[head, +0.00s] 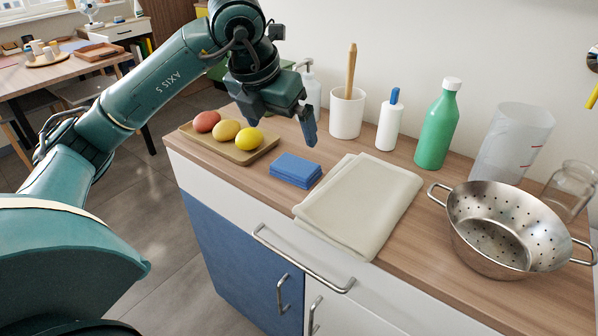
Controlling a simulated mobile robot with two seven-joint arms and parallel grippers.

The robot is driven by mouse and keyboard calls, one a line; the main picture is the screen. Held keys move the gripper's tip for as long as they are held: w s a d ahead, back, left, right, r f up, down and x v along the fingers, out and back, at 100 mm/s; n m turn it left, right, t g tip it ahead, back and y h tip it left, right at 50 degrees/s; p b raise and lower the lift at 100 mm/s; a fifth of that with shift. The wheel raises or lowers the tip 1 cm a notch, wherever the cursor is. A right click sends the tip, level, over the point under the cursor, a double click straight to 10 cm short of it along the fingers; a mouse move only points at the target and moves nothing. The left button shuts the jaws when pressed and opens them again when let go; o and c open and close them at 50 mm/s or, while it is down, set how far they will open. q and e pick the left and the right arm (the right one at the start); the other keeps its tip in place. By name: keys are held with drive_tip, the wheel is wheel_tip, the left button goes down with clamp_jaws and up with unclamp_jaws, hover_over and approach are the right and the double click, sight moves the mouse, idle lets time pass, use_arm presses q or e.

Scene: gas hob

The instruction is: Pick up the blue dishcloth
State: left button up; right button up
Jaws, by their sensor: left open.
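The blue dishcloth (296,169) lies folded in a small, layered stack on the wooden counter, near its front edge. It is fully in sight, just left of a larger folded cream cloth (358,203). My left gripper (280,119) is open and empty. In the picture it shows above the blue dishcloth, toward the back of the counter, and it does not touch the cloth. My right gripper is not in view.
A tray (262,153) with several fruits stands left of the cloth. Behind stand a white crock (347,116), a blue-handled white container (389,127) and a green bottle (437,130). A steel colander (502,265), measuring jug (512,142) and glass jar (566,190) crowd the right.

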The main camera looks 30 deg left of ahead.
sight(295, 165)
use_arm(q)
drive_tip(key=x, duration=1.2)
drive_tip(key=shift+s+f+b, duration=0.1)
drive_tip(key=shift+b, duration=0.3)
drive_tip(key=shift+c, duration=0.3)
drive_tip(key=c, duration=0.7)
drive_tip(key=shift+c, duration=0.2)
wheel_tip(295, 165, up, 10)
drive_tip(key=p, duration=0.1)
drive_tip(key=o, duration=0.5)
drive_tip(key=c, duration=0.4)
